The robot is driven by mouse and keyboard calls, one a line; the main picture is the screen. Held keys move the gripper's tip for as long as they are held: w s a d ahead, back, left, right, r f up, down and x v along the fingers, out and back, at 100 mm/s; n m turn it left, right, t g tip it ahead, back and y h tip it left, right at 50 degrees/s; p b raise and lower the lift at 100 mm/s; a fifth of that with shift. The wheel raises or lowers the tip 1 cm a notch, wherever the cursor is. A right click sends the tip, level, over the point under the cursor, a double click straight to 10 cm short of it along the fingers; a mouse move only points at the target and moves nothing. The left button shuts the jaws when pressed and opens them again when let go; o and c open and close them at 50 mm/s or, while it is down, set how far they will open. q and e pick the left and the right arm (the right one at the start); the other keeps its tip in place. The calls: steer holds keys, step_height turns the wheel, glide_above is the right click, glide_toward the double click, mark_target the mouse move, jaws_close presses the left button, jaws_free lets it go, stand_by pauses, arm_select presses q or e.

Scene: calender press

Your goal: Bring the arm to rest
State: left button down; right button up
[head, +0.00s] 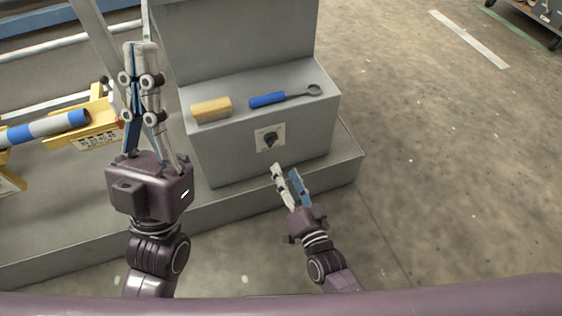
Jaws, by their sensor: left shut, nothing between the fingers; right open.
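My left gripper (141,52) points up the picture at the left, its fingers closed together with nothing between them. It is left of the grey box and not touching anything that I can see. My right gripper (285,174) is open and empty, its fingertips in front of the grey box (222,161), below the black rotary switch (269,140) on its front face. The fingertips look apart from the switch.
On the grey box's top lie a yellow block (211,109) and a blue-handled tool (268,99) with a ring end. A blue-and-white roller (48,127) rests on a yellow stand (100,127) at the left. Concrete floor (440,170) at the right is clear.

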steer(key=shift+s+d, duration=0.15)
steer(key=shift+s, duration=0.35)
